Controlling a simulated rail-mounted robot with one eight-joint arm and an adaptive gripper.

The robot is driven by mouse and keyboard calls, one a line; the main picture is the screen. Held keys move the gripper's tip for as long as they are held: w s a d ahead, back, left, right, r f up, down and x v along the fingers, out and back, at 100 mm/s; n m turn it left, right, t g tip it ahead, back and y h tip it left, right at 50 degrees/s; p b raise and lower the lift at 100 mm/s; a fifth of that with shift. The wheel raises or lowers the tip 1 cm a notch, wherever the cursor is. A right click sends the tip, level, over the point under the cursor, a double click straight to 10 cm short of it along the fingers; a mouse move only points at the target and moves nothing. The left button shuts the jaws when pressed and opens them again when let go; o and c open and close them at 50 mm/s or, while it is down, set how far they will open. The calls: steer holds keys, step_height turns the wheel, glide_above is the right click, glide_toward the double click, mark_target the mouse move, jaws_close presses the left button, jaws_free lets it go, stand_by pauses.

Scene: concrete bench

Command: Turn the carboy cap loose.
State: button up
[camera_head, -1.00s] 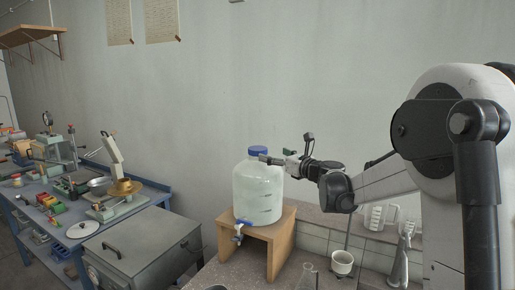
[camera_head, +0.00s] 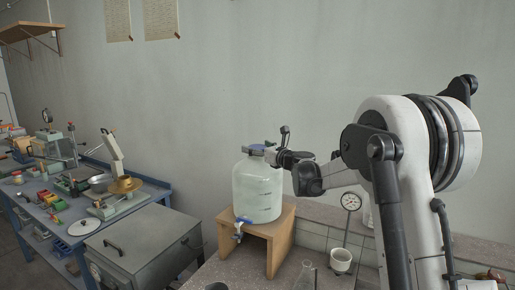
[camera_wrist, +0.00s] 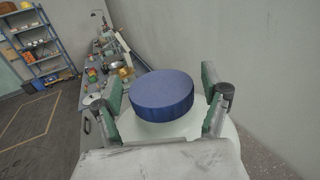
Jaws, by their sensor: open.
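The carboy (camera_head: 258,192) is a pale translucent bottle with a blue spigot near its base, standing upright on a small wooden stand (camera_head: 282,238). Its blue cap (camera_wrist: 161,95) fills the middle of the wrist view, and part of it shows in the head view (camera_head: 257,150) behind my gripper. My gripper (camera_wrist: 163,92) is open, with green-padded fingers on the left and right of the cap. Gaps seem to show between the pads and the cap's side. In the head view my gripper (camera_head: 262,150) is at the carboy's top. The cap appears seated on the neck.
A grey metal box (camera_head: 145,245) stands left of the stand. A blue workbench (camera_head: 155,190) with instruments is further left. A white cup (camera_head: 341,260) and a round dial gauge (camera_head: 350,201) are to the right, and glassware (camera_head: 307,273) is in front. The wall is behind.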

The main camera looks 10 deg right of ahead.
steer(key=c, duration=1.2)
steer(key=shift+d+n+y+b, duration=0.1)
steer(key=shift+n+y+b, duration=0.2)
steer(key=shift+y, duration=0.2)
steer(key=shift+n+g+y, duration=0.5)
steer(key=shift+g+y, duration=0.1)
steer(key=o, duration=1.2)
steer(key=shift+s, duration=0.1)
steer(key=v, duration=1.1)
steer(key=shift+s+d, duration=0.2)
steer(key=shift+s, duration=0.1)
